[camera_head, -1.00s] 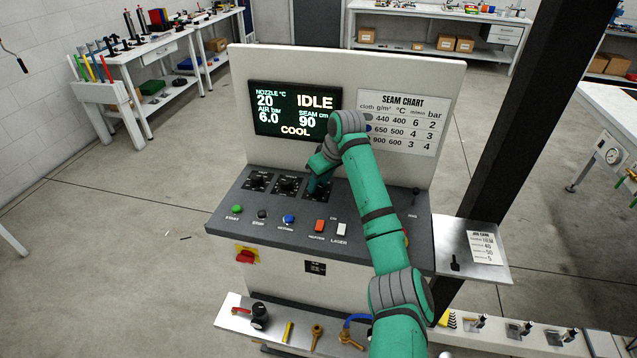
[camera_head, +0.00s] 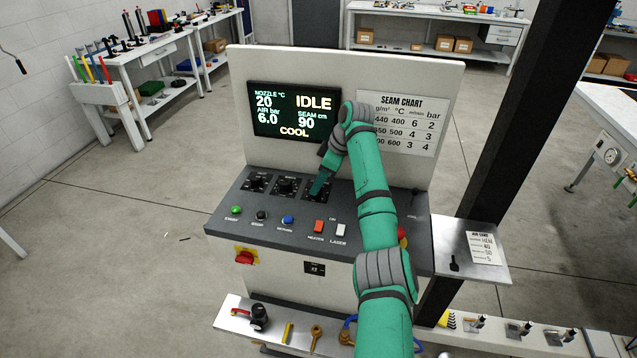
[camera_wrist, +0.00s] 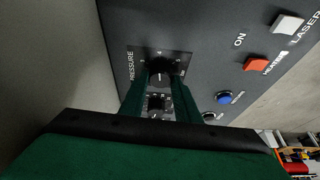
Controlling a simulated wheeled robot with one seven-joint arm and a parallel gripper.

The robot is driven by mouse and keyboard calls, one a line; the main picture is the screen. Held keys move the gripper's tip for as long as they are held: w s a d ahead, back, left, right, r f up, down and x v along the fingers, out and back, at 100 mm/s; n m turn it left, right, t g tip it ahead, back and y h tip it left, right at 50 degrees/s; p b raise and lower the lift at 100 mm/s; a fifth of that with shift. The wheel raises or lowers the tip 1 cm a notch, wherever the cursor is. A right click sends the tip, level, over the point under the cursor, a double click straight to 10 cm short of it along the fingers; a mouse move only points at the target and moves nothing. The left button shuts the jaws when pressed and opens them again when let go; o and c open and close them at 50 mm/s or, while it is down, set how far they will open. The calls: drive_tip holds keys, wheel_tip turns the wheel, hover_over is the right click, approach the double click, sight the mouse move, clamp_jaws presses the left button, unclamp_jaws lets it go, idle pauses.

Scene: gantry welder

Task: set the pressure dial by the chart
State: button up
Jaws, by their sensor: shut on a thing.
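The pressure dial (camera_wrist: 160,74) is a black knob on a square dark plate marked PRESSURE in the wrist view. My gripper (camera_wrist: 160,84) has one green finger on each side of it and is shut on it. In the head view my gripper (camera_head: 318,187) comes down on this rightmost of three dials and hides much of it. I cannot read the dial's setting. The seam chart (camera_head: 412,118) is on the upright panel, its left column partly behind my arm. The screen (camera_head: 294,110) reads IDLE, COOL, nozzle 20, air 6.0 bar, seam 90.
Two other dials (camera_head: 272,184) sit left of the pressure dial. Green, black and blue buttons and red and white switches (camera_head: 319,227) line the console front. A dark post (camera_head: 520,130) stands right of the console.

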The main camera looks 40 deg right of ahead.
drive_tip(key=shift+w+r, duration=0.1)
drive_tip(key=shift+r, duration=0.05)
drive_tip(key=o, duration=1)
drive_tip(key=shift+o, duration=0.2)
drive_tip(key=v, duration=1)
drive_tip(key=shift+r, duration=0.35)
